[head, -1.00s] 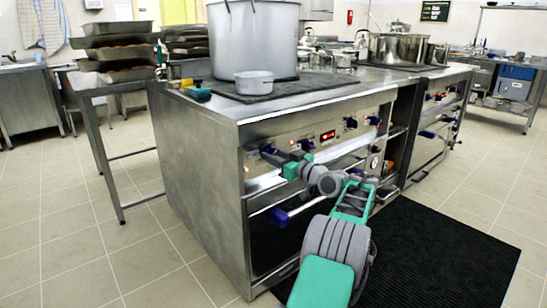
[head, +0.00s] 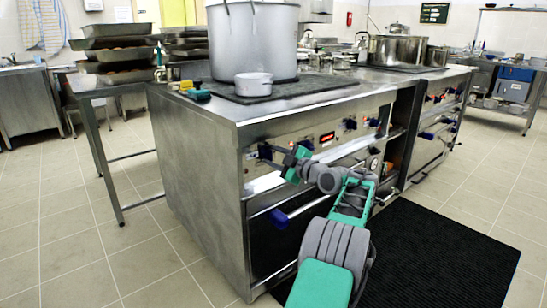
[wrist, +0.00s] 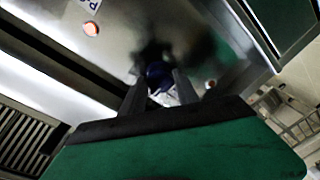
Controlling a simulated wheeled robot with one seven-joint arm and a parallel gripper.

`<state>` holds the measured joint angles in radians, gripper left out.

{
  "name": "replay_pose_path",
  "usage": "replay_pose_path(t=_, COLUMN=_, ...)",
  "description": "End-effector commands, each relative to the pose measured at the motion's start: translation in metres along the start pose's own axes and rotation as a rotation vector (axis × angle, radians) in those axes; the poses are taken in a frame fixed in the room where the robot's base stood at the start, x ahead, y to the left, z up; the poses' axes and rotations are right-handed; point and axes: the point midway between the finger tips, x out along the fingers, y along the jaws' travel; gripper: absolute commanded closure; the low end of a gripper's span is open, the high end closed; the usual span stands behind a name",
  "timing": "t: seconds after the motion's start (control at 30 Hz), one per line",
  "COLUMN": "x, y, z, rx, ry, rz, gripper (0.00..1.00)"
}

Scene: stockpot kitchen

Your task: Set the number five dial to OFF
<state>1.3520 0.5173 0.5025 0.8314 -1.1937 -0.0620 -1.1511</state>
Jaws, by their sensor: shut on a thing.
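My gripper (head: 264,152) is at the leftmost dial on the front panel of the near stove block. In the wrist view, the two dark fingers (wrist: 158,88) are closed around a dark blue dial (wrist: 159,72), one on each side. The dial is partly hidden by the fingers and in shadow, so its pointer and number cannot be read. In the head view my gripper covers most of this dial. Other blue dials (head: 350,124) sit further right on the same panel, around a red lit display (head: 327,137).
A big stockpot (head: 253,45) and a small pot (head: 254,84) stand on the stove top above the panel. A blue oven handle (head: 279,219) is below. A red light (wrist: 91,28) glows on the panel. A black floor mat (head: 440,250) lies in front.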

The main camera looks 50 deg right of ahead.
Motion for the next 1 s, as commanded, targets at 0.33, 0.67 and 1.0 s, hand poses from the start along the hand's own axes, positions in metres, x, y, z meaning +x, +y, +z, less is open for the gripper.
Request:
replay_pose_path(t=0.33, x=-0.0001, y=0.0012, z=0.0004, rx=-0.099, ry=-0.01, rz=-0.001, gripper=1.0)
replay_pose_path(t=0.67, x=-0.0002, y=0.0016, z=0.0001, rx=-0.107, ry=-0.01, rz=0.0, gripper=1.0)
replay_pose_path(t=1.0, x=-0.0001, y=0.0012, z=-0.0002, rx=-0.106, ry=-0.009, rz=-0.001, gripper=0.43)
